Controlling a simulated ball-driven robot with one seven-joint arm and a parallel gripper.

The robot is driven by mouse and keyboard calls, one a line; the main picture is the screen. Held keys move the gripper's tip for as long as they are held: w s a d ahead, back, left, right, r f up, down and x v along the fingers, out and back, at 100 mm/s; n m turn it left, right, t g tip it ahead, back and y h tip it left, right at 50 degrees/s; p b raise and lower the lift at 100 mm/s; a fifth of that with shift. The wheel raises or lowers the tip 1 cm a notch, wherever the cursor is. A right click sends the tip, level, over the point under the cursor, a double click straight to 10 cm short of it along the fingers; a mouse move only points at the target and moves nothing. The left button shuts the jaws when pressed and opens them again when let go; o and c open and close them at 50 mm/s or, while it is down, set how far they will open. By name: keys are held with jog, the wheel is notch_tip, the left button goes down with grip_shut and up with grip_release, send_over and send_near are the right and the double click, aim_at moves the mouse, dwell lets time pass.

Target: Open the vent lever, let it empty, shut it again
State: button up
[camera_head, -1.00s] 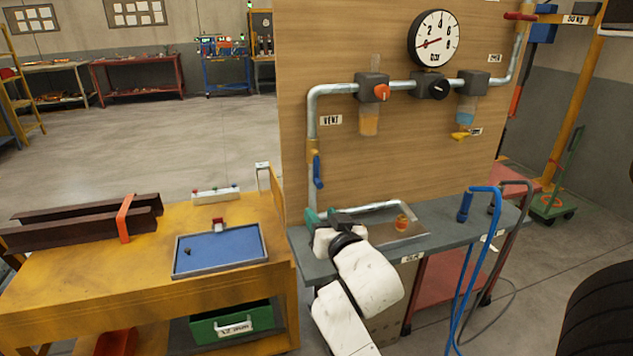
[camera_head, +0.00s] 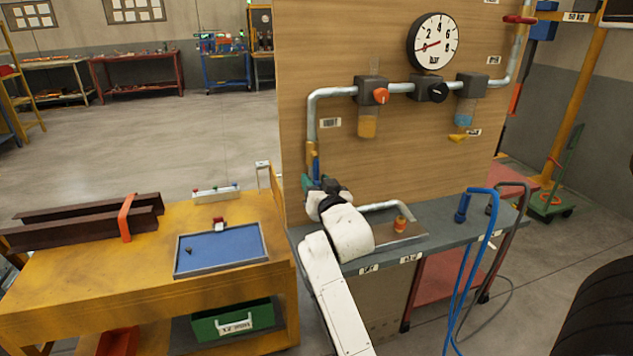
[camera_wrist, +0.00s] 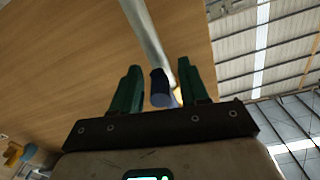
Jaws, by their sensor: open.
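The vent lever (camera_head: 316,166) is blue and hangs down along the left vertical pipe, below the "VENT" label (camera_head: 330,123). Its lower part is hidden behind my gripper (camera_head: 311,182) in the head view. In the wrist view, the blue lever end (camera_wrist: 161,88) shows between the green fingers of my gripper (camera_wrist: 160,72), nearer the right one. The fingers are apart on either side of it, and I cannot tell whether either touches. The gauge (camera_head: 433,42) has a red needle pointing to the lower left.
Blue and dark hoses (camera_head: 474,262) hang at the bench's right. A yellow table (camera_head: 110,270) with a blue-lined tray (camera_head: 222,249) stands at left.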

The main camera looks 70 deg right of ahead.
jog(key=shift+c, duration=0.4)
grip_shut()
